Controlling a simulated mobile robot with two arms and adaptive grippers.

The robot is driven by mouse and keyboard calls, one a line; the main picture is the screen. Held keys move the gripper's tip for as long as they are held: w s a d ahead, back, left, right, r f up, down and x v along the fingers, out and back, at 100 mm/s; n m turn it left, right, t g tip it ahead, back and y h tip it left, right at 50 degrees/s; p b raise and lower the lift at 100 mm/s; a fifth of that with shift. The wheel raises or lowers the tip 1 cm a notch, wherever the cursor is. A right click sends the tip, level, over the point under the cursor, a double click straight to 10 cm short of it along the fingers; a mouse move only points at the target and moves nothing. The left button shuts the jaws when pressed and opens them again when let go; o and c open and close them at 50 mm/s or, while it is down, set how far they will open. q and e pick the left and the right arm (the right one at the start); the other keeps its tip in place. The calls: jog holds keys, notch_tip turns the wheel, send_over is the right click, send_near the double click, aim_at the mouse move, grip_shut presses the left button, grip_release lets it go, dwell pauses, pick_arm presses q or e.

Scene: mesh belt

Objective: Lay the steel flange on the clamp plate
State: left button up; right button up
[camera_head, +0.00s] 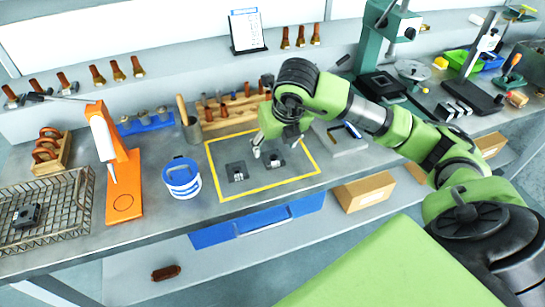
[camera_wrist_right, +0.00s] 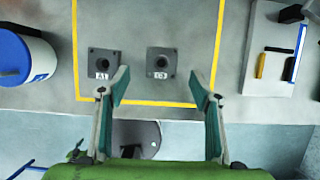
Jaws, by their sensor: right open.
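Two dark grey square flange-like parts with round centres lie inside the yellow outline. The left part (camera_head: 237,172), marked A1, also shows in the right wrist view (camera_wrist_right: 103,62). The right part (camera_head: 275,161) also shows there (camera_wrist_right: 161,62); its tag is hard to read. I cannot tell which is the steel flange. A pale plate (camera_head: 338,137) with black and yellow bars, possibly the clamp plate, lies right of the outline; it also shows in the right wrist view (camera_wrist_right: 266,88). My right gripper (camera_wrist_right: 160,86) is open and empty above the bench's front area. My left gripper is out of view.
A blue-and-white tub (camera_head: 181,180) stands left of the outline, beside an orange stand (camera_head: 122,185). A wire basket (camera_head: 75,222) at far left holds another dark square part (camera_head: 27,214). A wooden tool rack (camera_head: 232,118) stands behind. The outlined area's front is clear.

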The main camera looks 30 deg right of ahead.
aim_at(272, 159)
jog(key=shift+w+d+f, duration=0.1)
jog(key=shift+f, duration=0.45)
jog(key=x, duration=0.1)
jog(key=p+x, duration=0.1)
jog(key=x, duration=0.1)
jog(key=p+x, duration=0.1)
jog(key=shift+s+d+f, duration=0.1)
jog(key=shift+s+f, duration=0.1)
jog(key=shift+f, duration=0.1)
jog(key=shift+w+f, duration=0.15)
jog(key=shift+f, duration=0.2)
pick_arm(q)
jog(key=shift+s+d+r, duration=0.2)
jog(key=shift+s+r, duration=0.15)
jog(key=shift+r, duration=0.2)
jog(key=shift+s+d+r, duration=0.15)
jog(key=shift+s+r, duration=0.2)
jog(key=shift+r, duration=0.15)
pick_arm(e)
jog(key=shift+r, duration=0.1)
jog(key=c, duration=1.6)
jog(key=shift+w, duration=0.1)
